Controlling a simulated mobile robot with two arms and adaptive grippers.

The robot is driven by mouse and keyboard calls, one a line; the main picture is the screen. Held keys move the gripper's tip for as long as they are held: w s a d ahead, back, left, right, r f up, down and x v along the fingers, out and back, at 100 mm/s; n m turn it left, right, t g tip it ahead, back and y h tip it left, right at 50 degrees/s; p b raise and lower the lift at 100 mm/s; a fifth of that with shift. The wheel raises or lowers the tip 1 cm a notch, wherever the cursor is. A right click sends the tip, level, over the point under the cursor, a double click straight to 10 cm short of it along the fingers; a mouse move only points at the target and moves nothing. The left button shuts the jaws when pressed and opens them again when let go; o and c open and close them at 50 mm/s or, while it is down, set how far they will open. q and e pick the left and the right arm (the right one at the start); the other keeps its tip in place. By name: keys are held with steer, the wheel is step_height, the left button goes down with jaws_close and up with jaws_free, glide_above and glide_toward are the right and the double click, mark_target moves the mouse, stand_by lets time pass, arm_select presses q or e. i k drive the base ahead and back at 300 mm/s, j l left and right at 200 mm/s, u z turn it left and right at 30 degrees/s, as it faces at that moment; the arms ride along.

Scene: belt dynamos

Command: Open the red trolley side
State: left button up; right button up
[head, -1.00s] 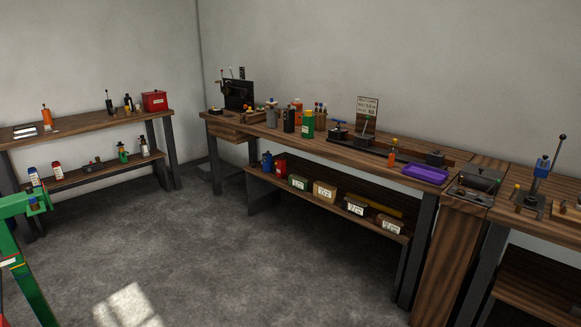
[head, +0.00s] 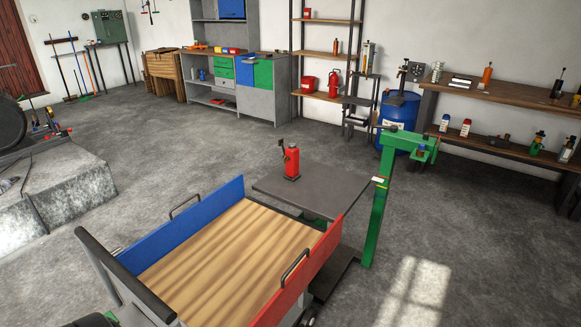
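The trolley (head: 225,243) stands low in the middle of the head view, with a bare wooden bed. Its red side (head: 320,262) is on the right and stands upright along the bed, with a dark handle (head: 294,267) on it. The blue side (head: 190,222) is on the far left edge, also upright, with a handle of its own. A grey push bar (head: 110,262) is at the near left end. Neither of my grippers shows in the head view.
A grey table (head: 310,188) with a red bottle-like tool (head: 292,162) stands just behind the trolley. A green post (head: 380,205) rises close to the red side. A stone block (head: 60,195) is at left. Floor is clear at right and behind left.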

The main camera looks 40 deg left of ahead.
mark_target(271, 315)
steer(key=i+u, duration=0.2)
steer(key=u, duration=0.3)
steer(key=i+l+u, duration=0.2)
steer(key=u, duration=0.25)
steer(key=i+l+u, duration=0.15)
steer(key=u, duration=0.35)
steer(key=i+l+u, duration=0.1)
steer(key=l+u, duration=0.2)
steer(key=u, duration=0.2)
steer(key=l+u, duration=0.3)
steer(key=u, duration=0.15)
steer(key=i, duration=0.05)
